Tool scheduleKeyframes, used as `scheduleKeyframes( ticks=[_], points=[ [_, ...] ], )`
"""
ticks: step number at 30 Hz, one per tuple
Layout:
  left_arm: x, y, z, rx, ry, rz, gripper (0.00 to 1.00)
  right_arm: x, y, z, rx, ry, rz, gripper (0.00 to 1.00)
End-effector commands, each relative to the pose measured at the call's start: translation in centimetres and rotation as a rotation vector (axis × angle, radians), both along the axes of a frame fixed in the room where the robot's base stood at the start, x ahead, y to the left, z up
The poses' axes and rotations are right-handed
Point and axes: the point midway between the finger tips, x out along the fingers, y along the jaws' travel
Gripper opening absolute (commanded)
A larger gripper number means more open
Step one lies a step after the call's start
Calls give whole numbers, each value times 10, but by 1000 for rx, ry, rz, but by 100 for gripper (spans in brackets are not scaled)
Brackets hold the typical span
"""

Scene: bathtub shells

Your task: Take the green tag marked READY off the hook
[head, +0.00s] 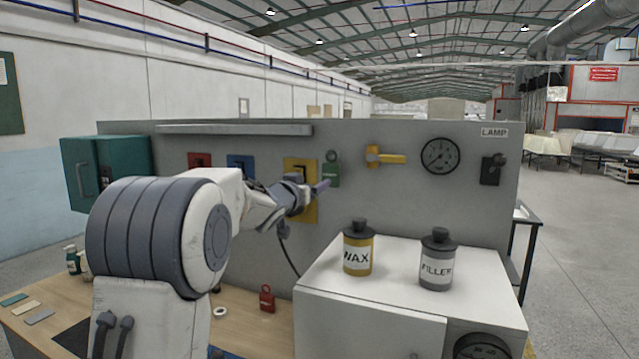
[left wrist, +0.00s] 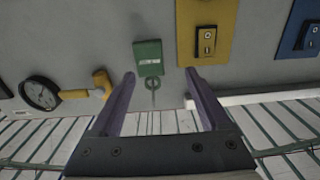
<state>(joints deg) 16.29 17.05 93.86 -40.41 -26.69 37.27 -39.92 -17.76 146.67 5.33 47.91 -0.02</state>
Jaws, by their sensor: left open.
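The green tag (head: 331,175) hangs flat against the grey panel by a ring at its top, to the right of the yellow switch plate. Its marking is too small to read. In the left wrist view, which is upside down, the tag (left wrist: 148,58) shows its pale label, and its ring is around a thin hook (left wrist: 153,86). My left gripper (head: 322,186) is open and empty, close to the tag. In the wrist view its fingertips (left wrist: 159,73) lie either side of the ring, and neither visibly touches it. My right gripper is out of view.
The yellow switch plate (head: 310,205) is just left of the tag; a yellow-handled valve (head: 386,158) and a gauge (head: 440,156) are to its right. WAX (head: 358,250) and FILLER (head: 437,262) cans stand on the white cabinet below. A red tag (head: 267,299) is on the bench.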

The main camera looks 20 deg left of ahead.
Motion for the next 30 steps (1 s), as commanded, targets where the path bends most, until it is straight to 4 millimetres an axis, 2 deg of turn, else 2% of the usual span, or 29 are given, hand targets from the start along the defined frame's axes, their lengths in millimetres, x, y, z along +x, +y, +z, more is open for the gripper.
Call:
scheduleKeyframes(
  ticks=[5,15,21,30],
  points=[
    [27,-20,0,-1,2,-24,80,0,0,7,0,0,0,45],
    [70,-27,2,-1,2,-28,80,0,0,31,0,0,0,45],
    [80,-25,1,0,1,-26,80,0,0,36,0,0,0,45],
    [80,-23,0,0,0,-24,80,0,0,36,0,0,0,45]
  ],
)
